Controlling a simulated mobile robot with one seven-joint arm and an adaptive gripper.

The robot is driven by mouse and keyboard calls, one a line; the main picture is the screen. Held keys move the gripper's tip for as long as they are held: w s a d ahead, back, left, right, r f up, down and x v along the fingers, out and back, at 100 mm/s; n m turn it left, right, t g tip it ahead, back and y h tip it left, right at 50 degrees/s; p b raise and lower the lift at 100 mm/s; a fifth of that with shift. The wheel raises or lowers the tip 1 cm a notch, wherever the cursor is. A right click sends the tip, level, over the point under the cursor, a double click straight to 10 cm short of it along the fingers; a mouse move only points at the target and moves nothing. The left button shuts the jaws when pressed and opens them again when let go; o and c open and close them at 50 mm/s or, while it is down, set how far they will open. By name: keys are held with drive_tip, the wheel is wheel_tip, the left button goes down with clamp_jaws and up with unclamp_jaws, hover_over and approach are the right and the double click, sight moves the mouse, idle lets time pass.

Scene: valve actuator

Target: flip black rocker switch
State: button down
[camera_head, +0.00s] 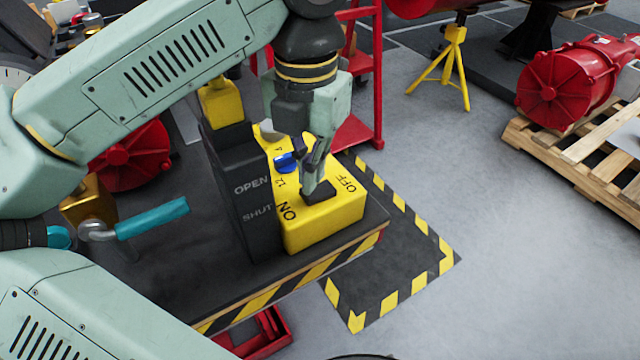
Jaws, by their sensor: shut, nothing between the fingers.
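The black rocker switch (319,194) sits on top of a yellow control box (325,232), between the printed words ON at the near left and OFF at the far right. My gripper (311,188) points down at the switch, its fingers closed and empty. The fingertips are at the switch's upper left edge and partly cover it. I cannot tell for sure whether they touch it. Which way the rocker is tilted is hard to make out. A blue knob (286,163) with numbers around it is on the same box, left of my fingers.
A dark block marked OPEN and SHUT (250,200) stands left of the box. A valve with a teal lever (153,217) is farther left. The stand has a striped front edge (300,285). A red rack (370,90) stands behind. Floor on the right is clear before a pallet (585,160).

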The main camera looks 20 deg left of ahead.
drive_tip(key=shift+f+b, duration=1.05)
drive_tip(key=shift+f, duration=0.15)
idle(0.7)
drive_tip(key=shift+r, duration=0.1)
drive_tip(key=shift+r+p, duration=2.3)
drive_tip(key=shift+r, duration=1.2)
drive_tip(key=shift+f, duration=0.1)
